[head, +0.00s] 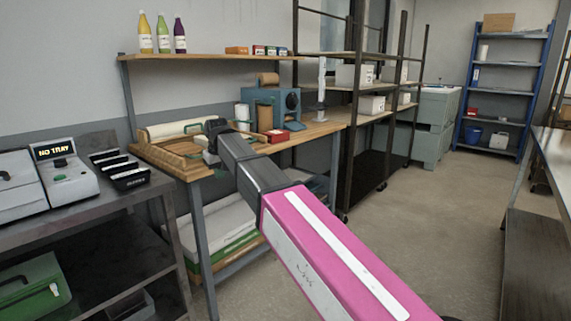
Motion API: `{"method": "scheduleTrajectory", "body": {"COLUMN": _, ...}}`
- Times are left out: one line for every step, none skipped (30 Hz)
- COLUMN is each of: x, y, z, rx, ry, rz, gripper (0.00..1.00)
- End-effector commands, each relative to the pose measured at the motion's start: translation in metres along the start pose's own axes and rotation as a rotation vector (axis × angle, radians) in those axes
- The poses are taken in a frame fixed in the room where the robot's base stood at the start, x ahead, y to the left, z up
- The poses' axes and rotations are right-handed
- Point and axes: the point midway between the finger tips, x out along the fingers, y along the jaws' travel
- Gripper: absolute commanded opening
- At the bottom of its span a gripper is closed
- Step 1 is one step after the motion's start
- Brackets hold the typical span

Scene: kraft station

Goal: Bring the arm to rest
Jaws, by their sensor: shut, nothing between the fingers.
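My arm reaches from the bottom right, with a pink link and then dark grey links, over the front of the wooden workbench (310,131). At its far end my gripper (211,158) points down beside the wooden rack (170,156) on the bench. It is small in this view. It is shut, with nothing held. I cannot tell whether its tips touch the bench or the rack.
Bottles (162,35) stand on the shelf above. A grey table (80,206) with a label printer (66,171) is at left. The floor (440,215) at right is clear.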

Motion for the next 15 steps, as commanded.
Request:
{"method": "scheduleTrajectory", "body": {"x": 0.024, "y": 0.021, "z": 0.024, "rx": 0.034, "ry": -0.015, "rz": 0.004, "gripper": 0.0}}
{"method": "scheduleTrajectory", "body": {"x": 0.035, "y": 0.033, "z": 0.034, "rx": 0.052, "ry": -0.022, "rz": 0.005, "gripper": 0.0}}
{"method": "scheduleTrajectory", "body": {"x": 0.05, "y": 0.046, "z": 0.048, "rx": 0.075, "ry": -0.031, "rz": 0.007, "gripper": 0.0}}
{"method": "scheduleTrajectory", "body": {"x": 0.06, "y": 0.057, "z": 0.058, "rx": 0.093, "ry": -0.036, "rz": 0.009, "gripper": 0.0}}
{"method": "scheduleTrajectory", "body": {"x": 0.071, "y": 0.066, "z": 0.069, "rx": 0.11, "ry": -0.044, "rz": 0.01, "gripper": 0.0}}
{"method": "scheduleTrajectory", "body": {"x": 0.085, "y": 0.079, "z": 0.084, "rx": 0.133, "ry": -0.052, "rz": 0.012, "gripper": 0.0}}
{"method": "scheduleTrajectory", "body": {"x": 0.095, "y": 0.089, "z": 0.095, "rx": 0.151, "ry": -0.058, "rz": 0.013, "gripper": 0.0}}
{"method": "scheduleTrajectory", "body": {"x": 0.104, "y": 0.098, "z": 0.106, "rx": 0.168, "ry": -0.064, "rz": 0.014, "gripper": 0.0}}
{"method": "scheduleTrajectory", "body": {"x": 0.117, "y": 0.11, "z": 0.122, "rx": 0.192, "ry": -0.074, "rz": 0.016, "gripper": 0.0}}
{"method": "scheduleTrajectory", "body": {"x": 0.126, "y": 0.118, "z": 0.134, "rx": 0.209, "ry": -0.079, "rz": 0.017, "gripper": 0.0}}
{"method": "scheduleTrajectory", "body": {"x": 0.135, "y": 0.126, "z": 0.147, "rx": 0.227, "ry": -0.085, "rz": 0.018, "gripper": 0.0}}
{"method": "scheduleTrajectory", "body": {"x": 0.146, "y": 0.136, "z": 0.163, "rx": 0.251, "ry": -0.094, "rz": 0.019, "gripper": 0.0}}
{"method": "scheduleTrajectory", "body": {"x": 0.155, "y": 0.144, "z": 0.176, "rx": 0.269, "ry": -0.1, "rz": 0.02, "gripper": 0.0}}
{"method": "scheduleTrajectory", "body": {"x": 0.163, "y": 0.151, "z": 0.189, "rx": 0.287, "ry": -0.105, "rz": 0.021, "gripper": 0.0}}
{"method": "scheduleTrajectory", "body": {"x": 0.173, "y": 0.16, "z": 0.206, "rx": 0.311, "ry": -0.114, "rz": 0.021, "gripper": 0.0}}
